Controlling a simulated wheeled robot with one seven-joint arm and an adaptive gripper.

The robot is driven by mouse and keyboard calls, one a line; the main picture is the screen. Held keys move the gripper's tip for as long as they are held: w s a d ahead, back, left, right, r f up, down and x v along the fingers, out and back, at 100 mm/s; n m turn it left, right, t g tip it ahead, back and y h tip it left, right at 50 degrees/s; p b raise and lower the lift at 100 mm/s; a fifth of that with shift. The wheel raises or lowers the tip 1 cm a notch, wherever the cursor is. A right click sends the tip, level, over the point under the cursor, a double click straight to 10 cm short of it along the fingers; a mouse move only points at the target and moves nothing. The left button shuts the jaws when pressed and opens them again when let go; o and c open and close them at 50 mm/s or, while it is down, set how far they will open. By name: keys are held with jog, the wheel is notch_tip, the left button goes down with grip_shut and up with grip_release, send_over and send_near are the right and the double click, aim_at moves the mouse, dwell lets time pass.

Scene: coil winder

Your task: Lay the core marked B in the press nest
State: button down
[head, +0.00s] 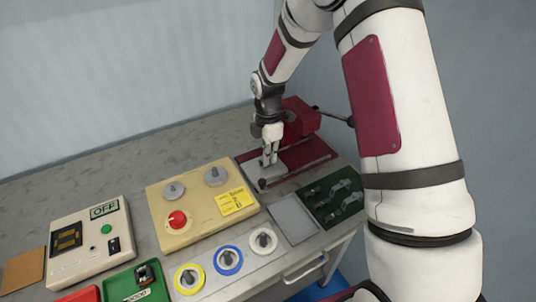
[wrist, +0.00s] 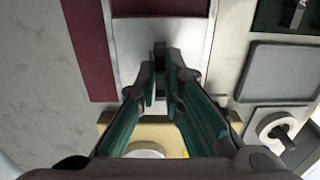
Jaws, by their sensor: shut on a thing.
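My gripper (head: 268,160) reaches down over the pale plate of the red press (head: 301,118). In the wrist view its green-lined fingers (wrist: 161,88) are shut on a small dark piece (wrist: 160,55), which shows just beyond the fingertips. I cannot read any letter on this piece, so I cannot tell if it is core B. The pale plate (wrist: 140,40) lies beneath it, between dark red strips. The nest itself is not clear to make out, and I cannot tell whether the piece touches the plate.
A beige knob box (head: 168,236), yellow (head: 180,287), blue (head: 219,268) and white (head: 256,248) rings, and a green tray (head: 117,284) stand left.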

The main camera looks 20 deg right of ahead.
jog(key=shift+f, duration=0.6)
jog(key=c, duration=1.6)
grip_release()
jog(key=shift+c, duration=0.2)
notch_tip(320, 180, up, 12)
